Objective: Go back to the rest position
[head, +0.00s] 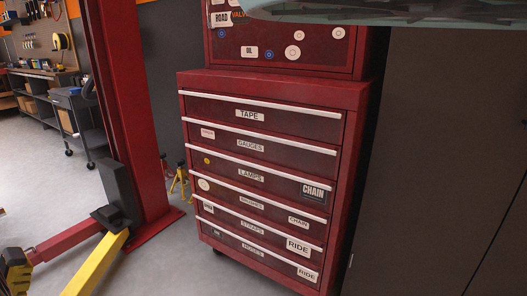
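No gripper shows in the head view, so I cannot see whether it is open or shut. A tall red tool chest (275,90) stands at the centre. Its labelled drawers, from the tape drawer (255,115) down to the lowest drawer (255,257), all look shut. A pale teal shape (390,9) cuts across the top right edge; I cannot tell what it is.
A red lift post (127,100) stands left of the chest, with a yellow lift arm (97,262) low in front. Yellow stands (180,183) sit behind the post. A workbench (45,85) and dark cart (80,118) are at the far left. Grey floor (45,190) is open between.

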